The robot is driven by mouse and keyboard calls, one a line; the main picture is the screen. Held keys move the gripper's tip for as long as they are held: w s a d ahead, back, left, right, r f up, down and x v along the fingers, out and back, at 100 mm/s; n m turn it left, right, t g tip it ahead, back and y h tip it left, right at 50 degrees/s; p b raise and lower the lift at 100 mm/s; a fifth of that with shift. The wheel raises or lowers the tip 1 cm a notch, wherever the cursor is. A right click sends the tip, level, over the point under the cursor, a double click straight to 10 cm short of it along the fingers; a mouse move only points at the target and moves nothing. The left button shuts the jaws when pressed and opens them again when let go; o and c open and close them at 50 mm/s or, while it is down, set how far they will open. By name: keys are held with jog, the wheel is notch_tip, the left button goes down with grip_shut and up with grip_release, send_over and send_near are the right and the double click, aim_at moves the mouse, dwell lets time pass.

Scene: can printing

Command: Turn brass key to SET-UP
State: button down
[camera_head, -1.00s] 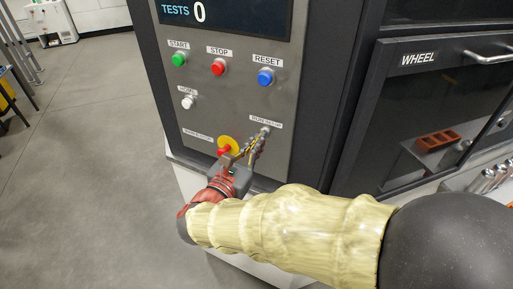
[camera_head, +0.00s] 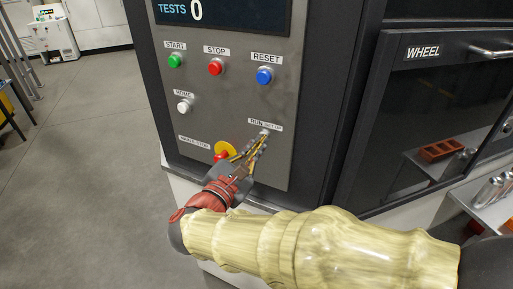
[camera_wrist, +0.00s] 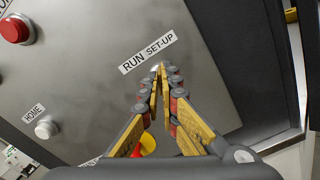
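The key switch sits under the RUN SET-UP label (camera_wrist: 148,51) on the grey panel (camera_head: 225,105). In the wrist view a small pale metal bit (camera_wrist: 155,68) shows at my fingertips; the rest of the brass key is hidden or too small to make out. My gripper (camera_wrist: 161,70) has its two yellow-padded fingers close together, with a narrow gap between them, right at the switch. In the head view my gripper (camera_head: 262,139) reaches up to the switch from the lower left. I cannot tell whether the fingers clamp the key or which label it points to.
A red emergency-stop button on a yellow disc (camera_head: 226,148) sits just left of my fingers. White HOME (camera_head: 184,107), green START (camera_head: 175,61), red STOP (camera_head: 215,68) and blue RESET (camera_head: 264,76) buttons are higher up. The WHEEL door (camera_head: 440,100) stands at the right.

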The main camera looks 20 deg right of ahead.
jog(key=c, duration=2.1)
grip_release()
jog(key=v, duration=1.2)
